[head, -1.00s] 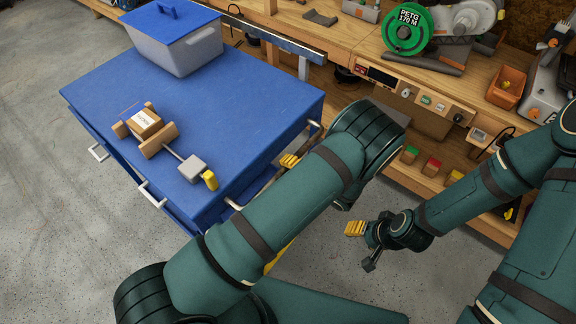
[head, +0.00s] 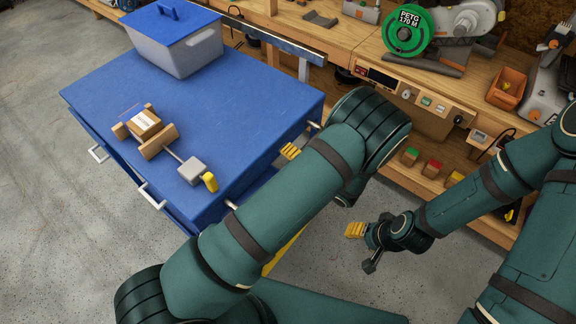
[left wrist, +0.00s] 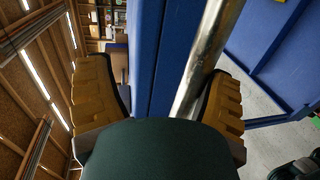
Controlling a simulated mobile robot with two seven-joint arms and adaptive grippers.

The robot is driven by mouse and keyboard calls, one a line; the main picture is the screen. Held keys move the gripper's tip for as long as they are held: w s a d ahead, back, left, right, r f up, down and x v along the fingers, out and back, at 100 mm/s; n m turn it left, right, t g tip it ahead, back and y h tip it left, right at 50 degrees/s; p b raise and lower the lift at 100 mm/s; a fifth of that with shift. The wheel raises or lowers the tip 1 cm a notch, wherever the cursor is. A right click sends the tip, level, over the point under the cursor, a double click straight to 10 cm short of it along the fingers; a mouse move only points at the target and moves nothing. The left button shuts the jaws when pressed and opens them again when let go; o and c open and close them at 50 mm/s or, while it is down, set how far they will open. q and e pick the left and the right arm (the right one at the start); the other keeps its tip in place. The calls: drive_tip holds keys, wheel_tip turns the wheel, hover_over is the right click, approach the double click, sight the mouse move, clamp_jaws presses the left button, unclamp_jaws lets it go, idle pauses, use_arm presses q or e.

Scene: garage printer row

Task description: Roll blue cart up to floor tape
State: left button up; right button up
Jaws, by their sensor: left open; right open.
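The blue cart (head: 245,105) stands at the left, its top filling the middle of the head view. Its silver handle shows in the left wrist view (left wrist: 205,60), running between the fingers. In the head view my left arm hides most of the handle. My left gripper (left wrist: 160,88) is open, with its yellow fingers on either side of the handle and a blue cart edge. One yellow finger shows beside the cart in the head view (head: 290,152). My right gripper (head: 364,240) is open and empty above the floor. A yellow strip, apparently the floor tape (head: 284,252), is partly behind my left arm.
On the cart are a grey bin with a blue lid (head: 175,45) and a wooden clamp-like object (head: 150,130) with a grey, yellow-tipped end. A wooden workbench (head: 350,40) with a green spool (head: 408,30) runs behind. Grey floor lies open at left.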

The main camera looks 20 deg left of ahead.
use_arm(q)
wheel_tip(320, 180, up, 7)
drive_tip(key=shift+f, duration=0.15)
idle(0.6)
